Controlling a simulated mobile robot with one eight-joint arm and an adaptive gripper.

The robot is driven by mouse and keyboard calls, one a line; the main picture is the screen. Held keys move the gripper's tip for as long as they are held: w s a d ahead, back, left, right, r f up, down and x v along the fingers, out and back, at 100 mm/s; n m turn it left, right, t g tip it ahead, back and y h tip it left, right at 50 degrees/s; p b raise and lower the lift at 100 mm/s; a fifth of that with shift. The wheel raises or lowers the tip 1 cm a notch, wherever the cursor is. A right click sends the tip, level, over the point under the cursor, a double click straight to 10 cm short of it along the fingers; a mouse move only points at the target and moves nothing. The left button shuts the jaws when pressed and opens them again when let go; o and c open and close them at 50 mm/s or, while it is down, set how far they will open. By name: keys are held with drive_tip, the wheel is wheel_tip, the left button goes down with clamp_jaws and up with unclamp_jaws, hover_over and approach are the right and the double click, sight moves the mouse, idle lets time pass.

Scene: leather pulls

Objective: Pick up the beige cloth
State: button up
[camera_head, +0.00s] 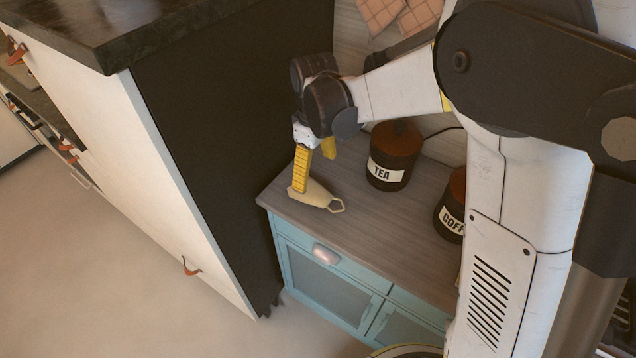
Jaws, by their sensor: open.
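A small beige item (314,194), which I take for the beige cloth, lies on the wooden top of the blue cabinet, near its front left corner. It is elongated, with an open loop at its right end. My gripper (314,172) points down just above it, with its two yellow fingers apart. The nearer finger overlaps the cloth's left end in the picture; I cannot tell whether it touches. The farther finger is behind the cloth. Part of the cloth's left end is hidden by the nearer finger.
A dark TEA canister (394,156) stands close behind and right of the cloth. A COFFEE canister (451,208) stands farther right, partly hidden by my arm. A tall dark-sided counter unit (215,130) rises left of the blue cabinet (330,290). The cabinet top in front of the canisters is clear.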

sight(315, 190)
wheel_tip(315, 190, down, 10)
drive_tip(key=b, duration=0.4)
drive_tip(key=shift+w+a+r, duration=0.1)
drive_tip(key=shift+a+r, duration=0.05)
drive_tip(key=shift+r, duration=0.15)
drive_tip(key=c, duration=1.2)
